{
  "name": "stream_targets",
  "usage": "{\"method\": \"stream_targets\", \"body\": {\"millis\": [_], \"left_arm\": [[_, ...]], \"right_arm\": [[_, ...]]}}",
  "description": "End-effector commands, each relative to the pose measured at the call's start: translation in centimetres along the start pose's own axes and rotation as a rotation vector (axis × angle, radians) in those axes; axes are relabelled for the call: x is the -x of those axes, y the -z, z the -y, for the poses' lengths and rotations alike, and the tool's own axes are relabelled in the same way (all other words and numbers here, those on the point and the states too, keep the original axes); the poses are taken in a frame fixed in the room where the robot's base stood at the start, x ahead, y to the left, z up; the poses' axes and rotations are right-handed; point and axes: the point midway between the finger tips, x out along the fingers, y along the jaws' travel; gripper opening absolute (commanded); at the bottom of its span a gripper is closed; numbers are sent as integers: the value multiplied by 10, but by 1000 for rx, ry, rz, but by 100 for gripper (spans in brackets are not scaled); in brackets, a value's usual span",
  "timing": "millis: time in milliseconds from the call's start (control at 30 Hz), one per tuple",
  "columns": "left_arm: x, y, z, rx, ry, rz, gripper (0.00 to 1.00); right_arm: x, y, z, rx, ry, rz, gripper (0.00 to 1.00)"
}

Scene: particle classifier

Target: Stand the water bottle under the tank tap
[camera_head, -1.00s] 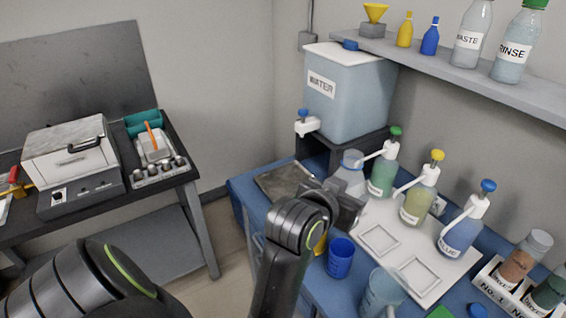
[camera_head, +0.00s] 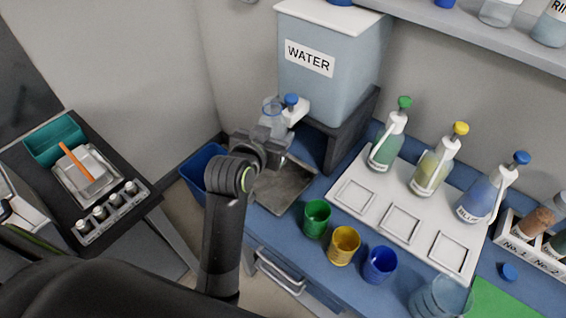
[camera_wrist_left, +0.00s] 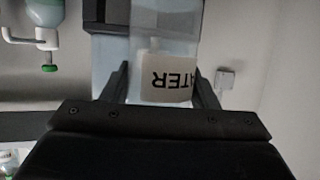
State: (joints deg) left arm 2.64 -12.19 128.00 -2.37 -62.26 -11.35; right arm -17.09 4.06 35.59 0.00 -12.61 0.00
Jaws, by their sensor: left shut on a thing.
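My left gripper (camera_head: 268,140) is shut on a clear water bottle (camera_head: 272,112). In the left wrist view, the fingers (camera_wrist_left: 162,88) stand on either side of the bottle (camera_wrist_left: 165,50), and an upside-down label ending in "ATER" shows between them. The pale blue water tank (camera_head: 330,70) stands on a dark stand. Its white tap (camera_head: 296,112) with a blue knob (camera_head: 291,99) is just right of the bottle. The bottle is upright beside the tap, over or near the grey metal tray (camera_head: 285,190); its base is hidden by my gripper, so I cannot tell whether it touches down. My right gripper is not in view.
Green (camera_head: 316,218), yellow (camera_head: 343,245) and blue (camera_head: 380,264) cups stand along the blue table's front. A blue bin (camera_head: 200,170) is left of the table.

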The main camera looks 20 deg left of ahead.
Motion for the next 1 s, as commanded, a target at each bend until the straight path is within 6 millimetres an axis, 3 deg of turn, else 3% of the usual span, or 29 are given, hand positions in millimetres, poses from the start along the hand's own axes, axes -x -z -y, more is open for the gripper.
{"method": "stream_targets", "body": {"millis": [167,633,700,1000], "left_arm": [[-11,-28,-1,2,-3,4,28],[-54,-137,-1,1,-2,2,28],[-67,-124,-2,-3,-4,-6,28],[-96,-114,-2,0,-3,-4,28]], "right_arm": [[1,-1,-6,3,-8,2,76],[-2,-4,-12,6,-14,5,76],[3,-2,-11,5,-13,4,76],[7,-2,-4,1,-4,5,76]]}}
